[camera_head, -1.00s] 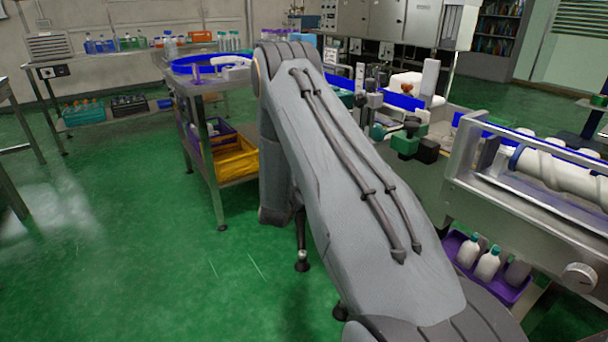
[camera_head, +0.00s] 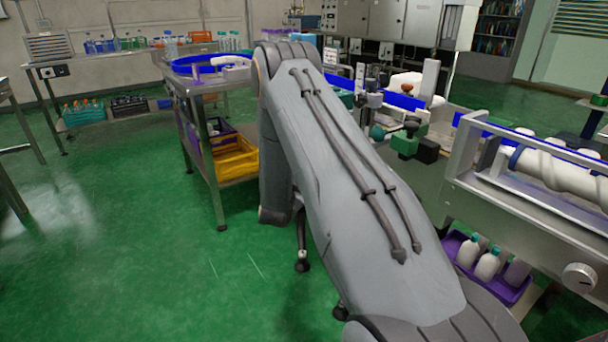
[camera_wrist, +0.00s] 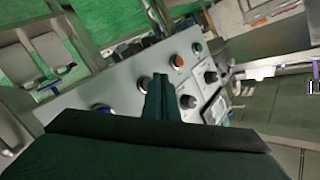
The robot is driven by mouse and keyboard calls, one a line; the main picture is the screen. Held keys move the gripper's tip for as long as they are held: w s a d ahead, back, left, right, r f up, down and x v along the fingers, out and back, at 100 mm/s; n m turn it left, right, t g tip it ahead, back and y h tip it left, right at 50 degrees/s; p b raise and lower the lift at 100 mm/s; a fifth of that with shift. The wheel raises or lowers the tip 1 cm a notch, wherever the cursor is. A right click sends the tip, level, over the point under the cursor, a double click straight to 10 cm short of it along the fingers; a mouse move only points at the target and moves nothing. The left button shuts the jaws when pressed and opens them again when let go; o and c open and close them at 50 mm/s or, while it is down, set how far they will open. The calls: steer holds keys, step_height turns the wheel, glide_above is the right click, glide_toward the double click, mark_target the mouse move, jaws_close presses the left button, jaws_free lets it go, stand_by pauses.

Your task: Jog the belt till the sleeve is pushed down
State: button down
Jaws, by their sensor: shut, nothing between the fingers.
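My gripper (camera_wrist: 161,88) shows in the wrist view with its dark fingers together and empty. It points at a light grey control panel (camera_wrist: 125,77). The panel carries an orange button (camera_wrist: 178,62), a black knob (camera_wrist: 210,77), another black knob (camera_wrist: 187,101), a green button (camera_wrist: 197,47) and a dark button (camera_wrist: 143,82) left of the fingertips. I cannot tell whether the fingertips touch the panel. In the head view my arm covers the middle, and the gripper is hidden. I cannot make out the sleeve; blue strips (camera_head: 405,101) run along the machine line.
A steel machine with a white screw (camera_head: 560,172) stands at the right. White bottles (camera_head: 487,265) sit in a purple tray below it. A trolley with a blue ring (camera_head: 195,66) and a yellow crate (camera_head: 236,160) stands left of my arm. Green floor at left is open.

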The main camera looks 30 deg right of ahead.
steer(key=shift+d, duration=0.4)
steer(key=shift+d, duration=0.45)
stand_by(0.8)
stand_by(0.3)
steer(key=shift+a, duration=0.95)
steer(key=shift+s+a+p, duration=0.1)
steer(key=shift+a+p, duration=0.25)
steer(key=shift+a, duration=2.05)
steer(key=shift+a, duration=0.1)
stand_by(1.6)
